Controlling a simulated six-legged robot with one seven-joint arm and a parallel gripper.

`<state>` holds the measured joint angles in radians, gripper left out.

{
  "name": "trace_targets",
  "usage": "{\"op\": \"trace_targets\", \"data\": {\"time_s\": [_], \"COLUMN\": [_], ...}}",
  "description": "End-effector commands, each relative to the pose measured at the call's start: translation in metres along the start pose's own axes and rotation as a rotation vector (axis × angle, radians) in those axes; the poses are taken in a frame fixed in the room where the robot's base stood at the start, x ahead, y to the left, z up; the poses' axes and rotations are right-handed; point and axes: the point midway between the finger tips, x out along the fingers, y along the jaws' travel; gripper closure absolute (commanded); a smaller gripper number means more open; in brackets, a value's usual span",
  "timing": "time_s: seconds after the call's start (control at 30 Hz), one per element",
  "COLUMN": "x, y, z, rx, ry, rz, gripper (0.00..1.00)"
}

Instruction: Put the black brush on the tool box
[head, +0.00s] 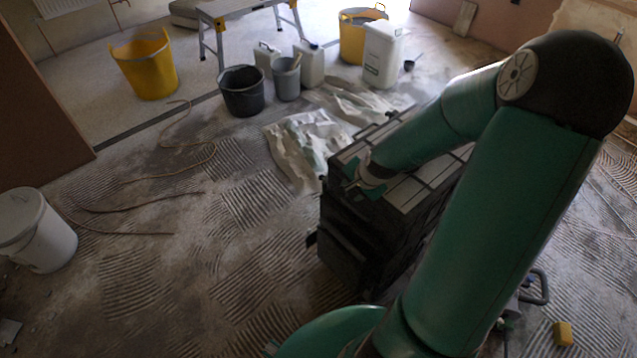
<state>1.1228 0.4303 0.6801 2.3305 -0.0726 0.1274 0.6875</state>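The black tool box (345,238) stands on the floor in the middle right of the head view, with grey panels on its lid. My gripper (358,181) is low over the left front edge of the lid, pointing down and left. Its two green fingers look spread apart, with nothing clearly seen between them. I cannot tell whether they touch the lid. I cannot make out the black brush for sure; my arm hides part of the lid and the floor behind it.
A crumpled sheet (300,142) lies behind the tool box. Buckets (242,98), a white canister (382,58) and a work platform (232,8) stand farther back. A white tub (38,235) is at left. A yellow block (563,333) lies lower right. The left floor is mostly clear, with a hose (185,147).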

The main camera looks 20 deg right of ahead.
Motion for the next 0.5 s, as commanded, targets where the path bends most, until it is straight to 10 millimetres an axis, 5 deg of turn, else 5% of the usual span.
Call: {"op": "trace_targets", "data": {"time_s": [0.5], "x": [-0.141], "y": [-0.054], "z": [0.067], "rx": [-0.638], "ry": [0.099], "rz": [0.19], "gripper": [0.62]}}
